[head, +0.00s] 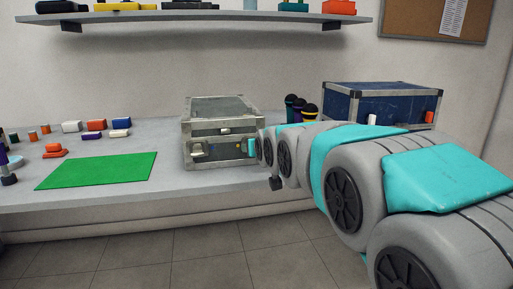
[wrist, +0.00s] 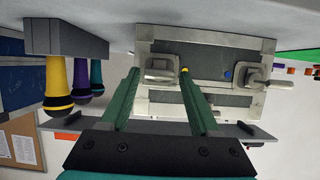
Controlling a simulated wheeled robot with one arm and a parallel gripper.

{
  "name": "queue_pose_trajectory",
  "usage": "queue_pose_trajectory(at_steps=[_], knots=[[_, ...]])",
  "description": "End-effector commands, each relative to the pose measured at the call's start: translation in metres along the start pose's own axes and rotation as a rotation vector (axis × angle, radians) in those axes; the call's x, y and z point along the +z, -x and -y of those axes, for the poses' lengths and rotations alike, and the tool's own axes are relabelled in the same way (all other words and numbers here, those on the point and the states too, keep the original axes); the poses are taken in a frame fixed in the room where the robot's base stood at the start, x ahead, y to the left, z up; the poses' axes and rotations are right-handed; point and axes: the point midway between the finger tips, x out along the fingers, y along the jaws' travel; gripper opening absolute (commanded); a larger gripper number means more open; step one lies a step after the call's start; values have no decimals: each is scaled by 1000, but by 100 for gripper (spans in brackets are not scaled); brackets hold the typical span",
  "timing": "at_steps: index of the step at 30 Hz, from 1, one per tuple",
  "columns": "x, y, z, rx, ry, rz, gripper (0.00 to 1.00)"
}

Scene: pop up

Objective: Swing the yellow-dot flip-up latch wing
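A grey metal-edged case (head: 218,108) stands on the bench in the head view; its front face also shows in the wrist view (wrist: 205,48). In the wrist view a metal latch (wrist: 162,69) with a yellow dot (wrist: 184,71) beside it is on that face. A second latch (wrist: 252,76) with a blue dot (wrist: 228,75) is to its right. My gripper (wrist: 160,77) is open, its two green fingers reaching toward the case on either side of the yellow-dot latch. I cannot tell whether they touch it. In the head view my arm hides part of the case's right side.
Several microphones (head: 309,112) stand right of the case, before a blue case (head: 385,103). A green mat (head: 97,170) and small coloured blocks (head: 94,125) lie to the left. A shelf (head: 190,16) hangs above. The bench (head: 75,196) in front of the mat is clear.

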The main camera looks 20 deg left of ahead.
Motion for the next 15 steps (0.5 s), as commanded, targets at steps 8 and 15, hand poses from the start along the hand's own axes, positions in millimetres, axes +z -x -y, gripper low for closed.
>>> queue_pose_trajectory(at_steps=[8, 15], knots=[[0, 2, 0, 0, 0, 0, 62], [-2, 21, 0, 0, 0, -4, 62]])
